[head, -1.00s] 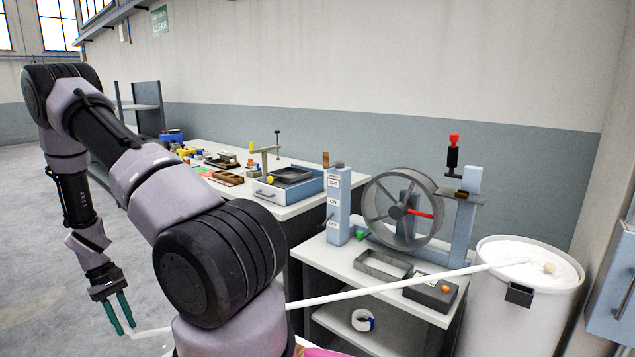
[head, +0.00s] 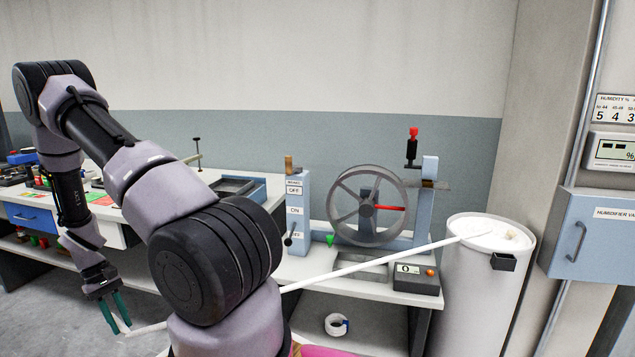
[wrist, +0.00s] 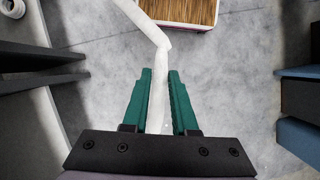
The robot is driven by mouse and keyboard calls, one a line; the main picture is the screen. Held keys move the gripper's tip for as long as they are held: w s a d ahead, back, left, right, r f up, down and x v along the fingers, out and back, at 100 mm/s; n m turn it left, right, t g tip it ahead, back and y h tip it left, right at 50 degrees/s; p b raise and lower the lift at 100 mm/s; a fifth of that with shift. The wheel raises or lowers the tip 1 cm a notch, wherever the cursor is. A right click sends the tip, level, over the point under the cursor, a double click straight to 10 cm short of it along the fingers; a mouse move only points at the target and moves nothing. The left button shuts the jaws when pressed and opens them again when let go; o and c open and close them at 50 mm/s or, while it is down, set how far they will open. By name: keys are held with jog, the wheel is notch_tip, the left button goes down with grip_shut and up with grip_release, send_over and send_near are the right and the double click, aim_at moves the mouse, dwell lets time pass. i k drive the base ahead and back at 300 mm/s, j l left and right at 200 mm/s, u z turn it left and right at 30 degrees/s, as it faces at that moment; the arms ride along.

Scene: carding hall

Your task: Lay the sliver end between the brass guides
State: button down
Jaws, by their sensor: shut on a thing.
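The sliver, a long white rope (head: 355,264), runs from the white can (head: 465,290) at right, in front of the wheel, and passes behind my arm. Its end part shows again at my gripper (head: 118,324), low at the left of the head view. In the wrist view the green fingers (wrist: 160,78) are shut on the sliver (wrist: 158,100). It bends beyond the fingertips and leaves toward the upper left. A small brass-coloured piece (head: 428,183) sits by the blue post beside the wheel; I cannot make out two separate guides. My gripper is far left of it, low over the floor.
The spoked wheel (head: 366,206), a lever box (head: 297,214) and a small counter box (head: 416,279) stand on the machine bench. A blue cabinet (head: 592,238) hangs at right. Open floor lies under my gripper.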

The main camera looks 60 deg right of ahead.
aim_at(296, 187)
jog(key=z, duration=1.95)
